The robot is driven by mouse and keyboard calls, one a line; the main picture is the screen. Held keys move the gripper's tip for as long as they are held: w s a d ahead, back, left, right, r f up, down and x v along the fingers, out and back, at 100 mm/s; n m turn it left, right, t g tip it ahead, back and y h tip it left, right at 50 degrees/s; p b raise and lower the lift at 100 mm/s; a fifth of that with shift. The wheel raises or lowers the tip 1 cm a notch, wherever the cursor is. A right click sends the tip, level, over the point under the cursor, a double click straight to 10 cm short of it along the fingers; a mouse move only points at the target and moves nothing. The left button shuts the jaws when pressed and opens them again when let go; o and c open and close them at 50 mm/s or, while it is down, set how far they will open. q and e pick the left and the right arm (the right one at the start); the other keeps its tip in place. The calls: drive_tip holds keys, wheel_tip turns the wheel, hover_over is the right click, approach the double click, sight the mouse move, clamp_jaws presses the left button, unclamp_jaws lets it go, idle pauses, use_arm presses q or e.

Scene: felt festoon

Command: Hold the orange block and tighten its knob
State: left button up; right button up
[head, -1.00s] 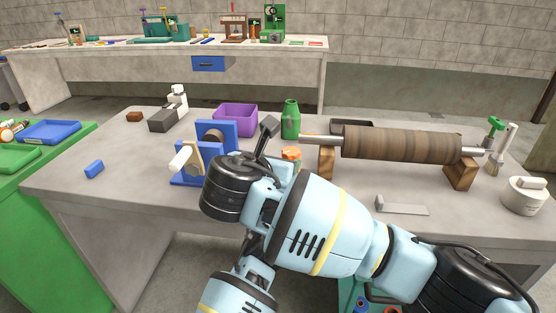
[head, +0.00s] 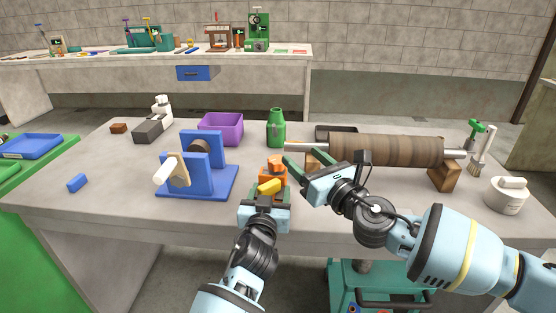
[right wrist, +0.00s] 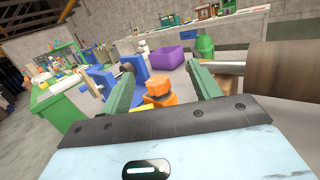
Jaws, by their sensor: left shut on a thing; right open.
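The orange block (head: 282,180) stands near the front edge of the grey bench, with an orange knob (head: 276,163) on top. My left gripper (head: 267,190) is shut on the block from the front; a yellow piece shows between them. My right gripper (head: 302,161) is open and empty, just right of the block and around knob height. In the right wrist view its green fingers stand to either side of the orange knob (right wrist: 160,87), which lies beyond and below the fingertips. The left fingertips are partly hidden.
A blue stand (head: 208,178) with a roller is left of the block. A purple bin (head: 221,128) and green bottle (head: 276,128) are behind. A brown roller (head: 386,150) on wooden supports lies right, close behind my right gripper. The bench's front left is mostly clear.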

sight(277, 159)
drive_tip(key=s+d+f+n+g+y, duration=0.1)
drive_tip(key=s+d+f+n+g, duration=0.1)
drive_tip(key=f+g, duration=0.1)
drive_tip(key=shift+s+d+f+n+y, duration=0.1)
drive_tip(key=shift+s+f+n+y, duration=0.2)
drive_tip(key=shift+n+y, duration=0.1)
drive_tip(key=shift+x, duration=6)
drive_tip(key=shift+f, duration=0.15)
drive_tip(key=c, duration=1)
